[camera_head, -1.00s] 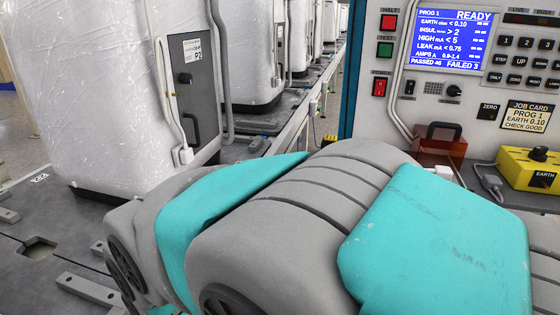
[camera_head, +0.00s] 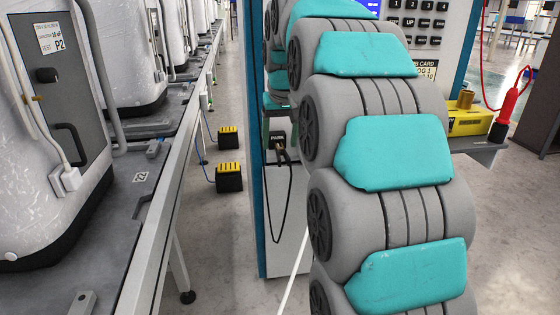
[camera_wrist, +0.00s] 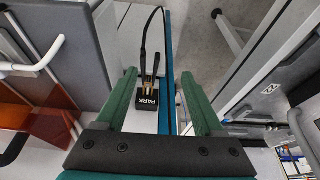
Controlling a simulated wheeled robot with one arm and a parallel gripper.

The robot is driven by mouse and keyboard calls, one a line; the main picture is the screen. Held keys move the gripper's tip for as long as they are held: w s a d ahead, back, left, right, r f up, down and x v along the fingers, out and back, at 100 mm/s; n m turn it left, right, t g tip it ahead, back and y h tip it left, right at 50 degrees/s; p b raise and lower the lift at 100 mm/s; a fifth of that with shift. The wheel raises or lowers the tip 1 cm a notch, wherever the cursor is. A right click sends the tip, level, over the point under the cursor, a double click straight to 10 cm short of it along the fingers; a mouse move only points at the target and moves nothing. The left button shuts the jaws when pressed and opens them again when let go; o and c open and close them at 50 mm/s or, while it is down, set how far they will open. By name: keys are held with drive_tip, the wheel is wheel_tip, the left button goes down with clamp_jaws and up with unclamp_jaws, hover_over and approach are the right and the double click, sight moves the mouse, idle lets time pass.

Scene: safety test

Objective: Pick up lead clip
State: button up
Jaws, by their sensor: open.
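The lead clip (camera_wrist: 149,74) has brassy prongs and a black cable that loops up from it in the wrist view. It sits at a black holder marked PARK (camera_wrist: 149,98) on the side of the test station. My gripper (camera_wrist: 158,74) is open, with its green fingers apart on either side of the holder and clip; nothing is held. The depth gap between fingers and clip is hard to tell.
The test station (camera_head: 262,215) stands behind my arm. A conveyor (camera_head: 150,235) with wrapped white machines runs along the left. Black-and-yellow boxes (camera_head: 229,178) are on the floor between. A red probe (camera_head: 509,104) stands at the yellow box on the right. An orange bin (camera_wrist: 45,125) shows at left in the wrist view.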

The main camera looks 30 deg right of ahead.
sight(282, 152)
drive_tip(key=shift+w+d+r+t, duration=0.15)
drive_tip(key=shift+w+d+r, duration=0.1)
drive_tip(key=shift+w+d, duration=0.35)
drive_tip(key=shift+w+d+r+t, duration=0.15)
drive_tip(key=shift+w+d+r, duration=0.05)
drive_tip(key=shift+w+d, duration=0.5)
drive_tip(key=shift+w, duration=0.1)
drive_tip(key=shift+x, duration=3.65)
drive_tip(key=shift+s, duration=0.1)
clamp_jaws()
